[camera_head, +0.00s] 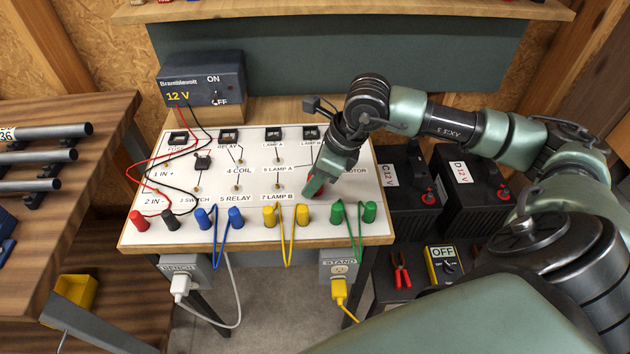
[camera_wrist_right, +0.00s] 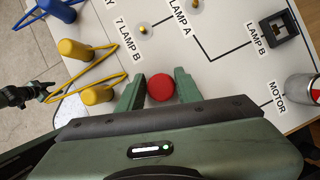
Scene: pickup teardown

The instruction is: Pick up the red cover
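The red cover (camera_wrist_right: 161,87) shows in the right wrist view as a round red cap between the two green fingers of my right gripper (camera_wrist_right: 159,90). The fingers stand on either side of it. A narrow gap shows on its left side, and the right finger is very close to it. In the head view my right gripper (camera_head: 318,178) points down at the right part of the white board, and a bit of the red cover (camera_head: 313,186) shows at its fingertips. The arm and gripper hide most of the cover there. My left gripper is not identifiable in either view.
Around it on the white board (camera_head: 255,232) stand yellow posts (camera_head: 269,216), green posts (camera_head: 337,214) with looped wires, and a lamp B socket (camera_wrist_right: 277,37). A grey cylinder (camera_wrist_right: 301,88) stands near the MOTOR label. A 12 V supply (camera_head: 202,80) sits behind the board.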

